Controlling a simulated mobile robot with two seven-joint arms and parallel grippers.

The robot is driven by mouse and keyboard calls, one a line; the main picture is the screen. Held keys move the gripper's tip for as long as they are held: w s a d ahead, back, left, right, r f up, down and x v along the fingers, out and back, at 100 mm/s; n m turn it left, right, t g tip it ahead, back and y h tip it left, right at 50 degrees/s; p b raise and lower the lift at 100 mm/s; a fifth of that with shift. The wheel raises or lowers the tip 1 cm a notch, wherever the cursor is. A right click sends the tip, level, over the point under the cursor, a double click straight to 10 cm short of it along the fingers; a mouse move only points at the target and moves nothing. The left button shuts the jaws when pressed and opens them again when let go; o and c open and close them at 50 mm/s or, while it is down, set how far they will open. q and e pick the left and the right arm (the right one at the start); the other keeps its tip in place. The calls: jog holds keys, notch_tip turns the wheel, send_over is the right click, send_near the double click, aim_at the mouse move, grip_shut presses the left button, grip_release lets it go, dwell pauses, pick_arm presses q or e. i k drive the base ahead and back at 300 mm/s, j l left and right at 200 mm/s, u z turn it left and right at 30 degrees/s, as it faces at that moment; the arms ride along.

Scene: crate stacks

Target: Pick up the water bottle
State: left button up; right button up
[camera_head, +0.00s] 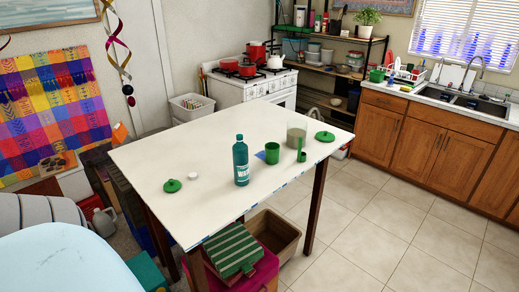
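A teal water bottle (241,163) with white lettering stands upright on the white table (150,155), near its front edge and around the middle of its length. Nothing touches it that I can see. Neither of my grippers shows in the head view.
Near the bottle are a green cup (273,153), a greyish clear container (297,134), green lids (172,186) (325,136) and a small white cap (193,176). A striped green box (231,249) and a brown crate (273,236) stand below the table. Tiled floor (400,235) is open at right.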

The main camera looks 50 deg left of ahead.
aim_at(240, 150)
jog(key=i+l+u, duration=0.1)
jog(key=i+u, duration=0.25)
jog(key=i+l+u, duration=0.3)
jog(key=i, duration=0.15)
jog(key=i+l+u, duration=0.15)
jog(key=i+u, duration=0.2)
